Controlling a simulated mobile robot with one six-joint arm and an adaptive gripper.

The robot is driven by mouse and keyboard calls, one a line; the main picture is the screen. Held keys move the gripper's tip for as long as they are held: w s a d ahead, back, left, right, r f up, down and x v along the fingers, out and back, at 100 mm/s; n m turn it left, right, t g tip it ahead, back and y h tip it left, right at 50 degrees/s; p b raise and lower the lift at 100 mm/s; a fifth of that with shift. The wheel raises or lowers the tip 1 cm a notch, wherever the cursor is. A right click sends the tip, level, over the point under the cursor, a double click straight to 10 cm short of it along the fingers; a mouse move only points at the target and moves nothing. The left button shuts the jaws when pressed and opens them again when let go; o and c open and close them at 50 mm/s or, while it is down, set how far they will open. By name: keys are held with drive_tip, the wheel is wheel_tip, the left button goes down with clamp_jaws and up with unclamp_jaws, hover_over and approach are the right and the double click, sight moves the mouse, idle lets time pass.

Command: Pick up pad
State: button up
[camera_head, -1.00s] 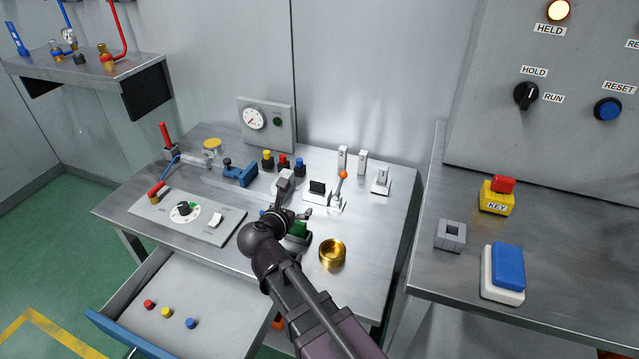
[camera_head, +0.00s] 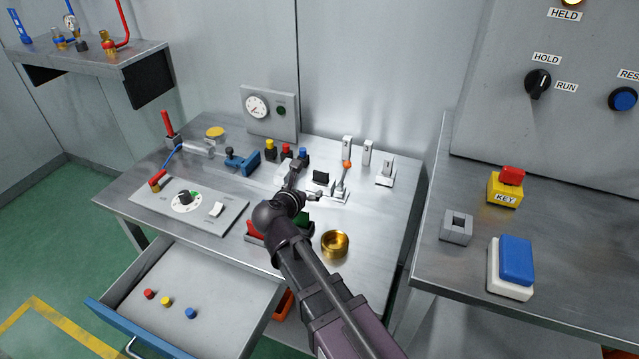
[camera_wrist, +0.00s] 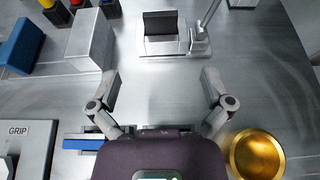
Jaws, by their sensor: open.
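A dark block that looks like the pad (camera_head: 321,177) stands in a pale holder on the table. It also shows at the top middle of the wrist view (camera_wrist: 160,22), upright in the holder (camera_wrist: 162,45). My gripper (camera_head: 308,184) is over the table, just in front of the holder. In the wrist view my gripper (camera_wrist: 160,84) has its two fingers spread wide, with only bare metal tabletop between them. The block lies ahead of the fingertips, apart from them and roughly centred.
An orange-knobbed lever (camera_head: 346,166) stands right beside the holder. A pale grey block (camera_wrist: 90,42) is close to the left finger. A brass cup (camera_head: 335,243) stands at the right. Red (camera_head: 254,231) and green (camera_head: 303,219) items sit by my arm. An open drawer (camera_head: 215,290) juts out in front.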

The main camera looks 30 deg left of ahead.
sight(320, 178)
drive_tip(key=shift+b+x, duration=0.6)
drive_tip(key=shift+x, duration=1.65)
drive_tip(key=shift+b+x, duration=0.95)
drive_tip(key=shift+x, duration=1.6)
drive_tip(key=shift+r, duration=0.1)
drive_tip(key=c, duration=1.2)
